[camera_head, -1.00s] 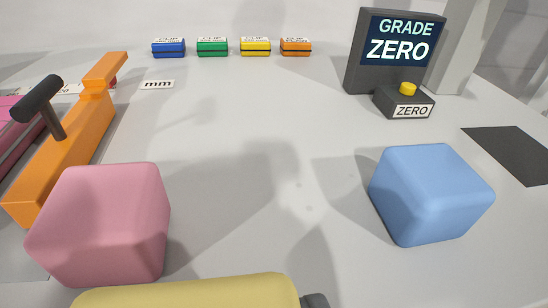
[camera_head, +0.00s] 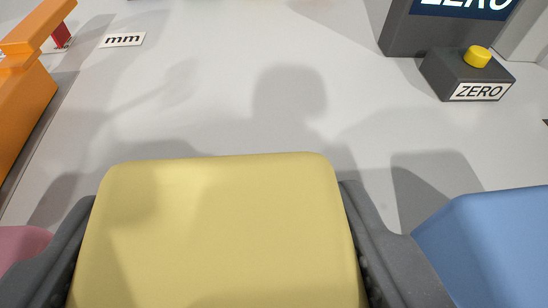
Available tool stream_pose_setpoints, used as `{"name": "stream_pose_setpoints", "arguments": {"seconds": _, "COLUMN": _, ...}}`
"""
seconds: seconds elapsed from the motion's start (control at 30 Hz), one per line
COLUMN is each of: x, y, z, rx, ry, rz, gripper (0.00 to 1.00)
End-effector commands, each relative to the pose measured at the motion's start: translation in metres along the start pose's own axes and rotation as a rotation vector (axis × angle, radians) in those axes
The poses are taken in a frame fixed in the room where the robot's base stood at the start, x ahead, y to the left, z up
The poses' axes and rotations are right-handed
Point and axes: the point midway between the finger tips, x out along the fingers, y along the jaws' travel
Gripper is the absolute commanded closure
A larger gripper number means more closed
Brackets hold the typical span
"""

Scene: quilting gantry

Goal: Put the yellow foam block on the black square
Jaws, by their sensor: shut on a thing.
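The yellow foam block (camera_head: 220,235) fills the lower middle of the view. My gripper (camera_head: 222,240) is shut on it, with one dark finger against its left side and one against its right side. Whether the block touches the surface below is hidden. Of the black square, only a tiny dark sliver (camera_head: 546,122) shows at the right edge.
A blue block (camera_head: 490,245) lies close to the right finger. A pink block (camera_head: 20,245) shows at the lower left. An orange gantry part (camera_head: 22,95) stands at the left. A ZERO box (camera_head: 468,75) with a yellow button and a dark display (camera_head: 440,25) stand upper right. The middle surface is clear.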

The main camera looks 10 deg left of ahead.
Motion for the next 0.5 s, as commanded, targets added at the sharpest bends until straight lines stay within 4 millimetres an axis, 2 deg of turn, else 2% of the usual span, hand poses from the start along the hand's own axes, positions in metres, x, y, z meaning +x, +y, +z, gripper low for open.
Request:
{"name": "stream_pose_setpoints", "arguments": {"seconds": 0.1, "x": 0.010, "y": 0.004, "z": -0.003, "rx": -0.001, "ry": 0.001, "rz": -0.001, "gripper": 0.58}}
{"name": "stream_pose_setpoints", "arguments": {"seconds": 0.33, "x": 0.018, "y": 0.007, "z": -0.005, "rx": 0.001, "ry": 0.001, "rz": -0.001, "gripper": 0.58}}
{"name": "stream_pose_setpoints", "arguments": {"seconds": 0.5, "x": 0.028, "y": 0.007, "z": 0.019, "rx": 0.000, "ry": -0.004, "rz": 0.000, "gripper": 0.58}}
